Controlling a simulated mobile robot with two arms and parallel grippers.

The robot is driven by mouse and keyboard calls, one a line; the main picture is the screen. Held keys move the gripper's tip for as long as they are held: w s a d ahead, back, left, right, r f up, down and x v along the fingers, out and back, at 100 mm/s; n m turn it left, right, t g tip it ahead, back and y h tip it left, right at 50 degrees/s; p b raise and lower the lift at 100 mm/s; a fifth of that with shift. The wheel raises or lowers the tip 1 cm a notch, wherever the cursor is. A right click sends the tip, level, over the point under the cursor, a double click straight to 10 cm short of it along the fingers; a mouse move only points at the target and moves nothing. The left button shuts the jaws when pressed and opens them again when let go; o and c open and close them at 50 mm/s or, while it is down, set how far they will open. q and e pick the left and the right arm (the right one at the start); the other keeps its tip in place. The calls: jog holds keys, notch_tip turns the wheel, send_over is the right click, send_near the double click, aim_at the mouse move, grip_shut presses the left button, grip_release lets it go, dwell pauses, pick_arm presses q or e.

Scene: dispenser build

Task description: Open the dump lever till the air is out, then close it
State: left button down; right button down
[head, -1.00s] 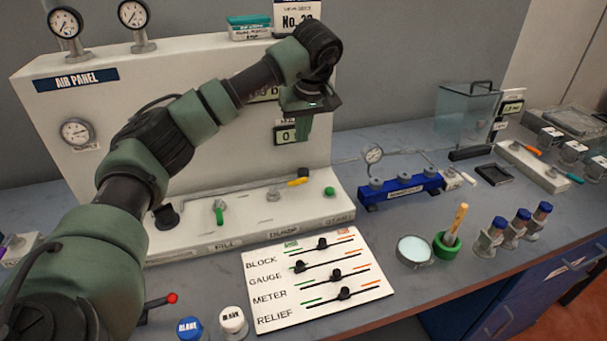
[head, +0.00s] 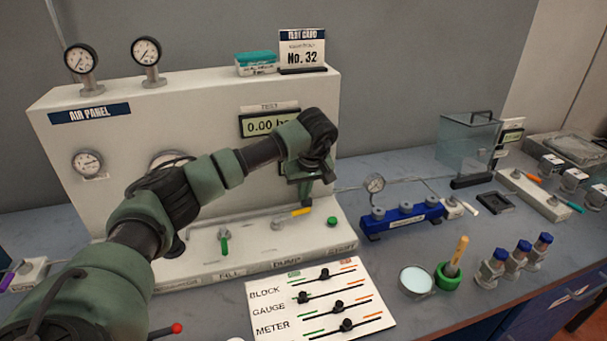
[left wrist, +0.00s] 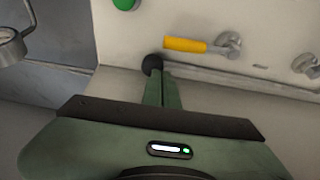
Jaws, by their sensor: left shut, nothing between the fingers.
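The dump lever (head: 301,212) has a yellow handle and sits on the air panel's base ledge above the DUMP label. Its handle points right along the ledge in the head view. The yellow handle also shows in the left wrist view (left wrist: 185,45), pointing left from its metal pivot. My left gripper (head: 306,201) is shut and empty. It is just above and beside the handle's free end; I cannot tell whether it touches. Its closed fingers also show in the left wrist view (left wrist: 154,72). The test display (head: 262,124) reads 0.00, its right part hidden by my arm.
The green fill lever (head: 224,240) stands left of the dump lever, and a green button (head: 332,221) sits to its right. A blue manifold with a gauge (head: 405,217) is further right. A white slider board (head: 268,290) lies in front.

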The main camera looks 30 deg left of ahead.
pick_arm(q)
jog(key=shift+s+d+p, duration=0.35)
jog(key=shift+s+d, duration=0.6)
jog(key=shift+d, duration=0.05)
jog(key=shift+f, duration=0.1)
jog(key=shift+w, duration=0.1)
